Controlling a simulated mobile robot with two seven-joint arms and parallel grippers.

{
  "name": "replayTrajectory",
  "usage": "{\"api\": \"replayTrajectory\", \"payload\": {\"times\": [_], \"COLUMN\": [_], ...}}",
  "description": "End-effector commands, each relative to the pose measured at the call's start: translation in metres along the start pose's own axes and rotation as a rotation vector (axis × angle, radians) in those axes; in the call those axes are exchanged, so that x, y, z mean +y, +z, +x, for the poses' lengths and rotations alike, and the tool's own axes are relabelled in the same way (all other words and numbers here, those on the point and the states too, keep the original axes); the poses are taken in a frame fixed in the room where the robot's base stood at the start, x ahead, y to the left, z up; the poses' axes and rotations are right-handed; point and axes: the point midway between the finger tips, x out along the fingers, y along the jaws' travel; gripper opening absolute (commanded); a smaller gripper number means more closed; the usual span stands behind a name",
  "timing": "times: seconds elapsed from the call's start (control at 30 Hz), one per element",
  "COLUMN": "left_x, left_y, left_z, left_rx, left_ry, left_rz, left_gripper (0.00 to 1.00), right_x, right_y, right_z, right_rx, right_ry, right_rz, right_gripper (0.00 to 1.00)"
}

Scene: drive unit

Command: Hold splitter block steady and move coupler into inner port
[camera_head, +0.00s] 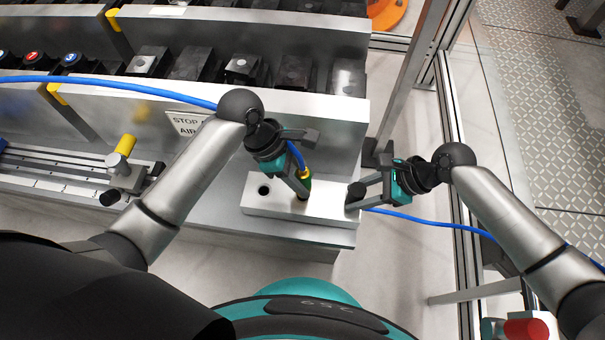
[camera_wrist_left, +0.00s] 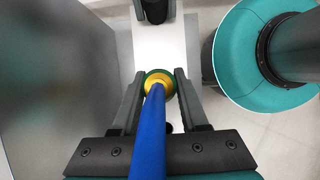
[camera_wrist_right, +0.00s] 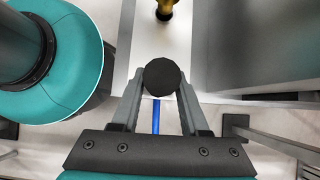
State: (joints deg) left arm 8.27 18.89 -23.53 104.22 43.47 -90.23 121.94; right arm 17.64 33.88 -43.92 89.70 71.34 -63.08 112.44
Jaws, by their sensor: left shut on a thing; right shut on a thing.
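The splitter block (camera_head: 330,204) is a pale metal bar on the front ledge of the bench, with a dark open port (camera_head: 264,190) toward its left end. My left gripper (camera_head: 302,187) is shut around the coupler (camera_wrist_left: 158,82), a yellow and green fitting on the end of the blue hose. The coupler is upright over the block, right of the open port; whether its tip sits in a port is hidden. My right gripper (camera_wrist_right: 162,88) is shut on the round black knob (camera_wrist_right: 162,75) at the block's right end. The coupler's brass lower part (camera_wrist_right: 165,8) also shows in the right wrist view.
A raised metal bench with rows of black blocks (camera_head: 240,70) stands behind the splitter block. A sign (camera_head: 187,123) is on its front. A rail with a yellow-handled clamp (camera_head: 125,148) lies left. The blue hose (camera_head: 150,90) crosses the bench; another blue line (camera_head: 400,215) runs right.

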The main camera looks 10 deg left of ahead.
Motion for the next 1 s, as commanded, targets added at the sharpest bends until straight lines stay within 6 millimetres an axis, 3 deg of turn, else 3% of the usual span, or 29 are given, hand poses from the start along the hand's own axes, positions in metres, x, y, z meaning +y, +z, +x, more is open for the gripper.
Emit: {"api": "replayTrajectory", "payload": {"times": [1.0], "left_x": [0.000], "left_y": [-0.013], "left_z": [0.028], "left_rx": [-0.002], "left_ry": [0.001], "left_rz": [0.000], "left_gripper": [0.00], "right_x": [0.000], "right_y": [-0.001], "right_z": [0.000], "right_rx": [0.001], "right_ry": [0.001], "right_rz": [0.001], "right_gripper": [0.00]}}
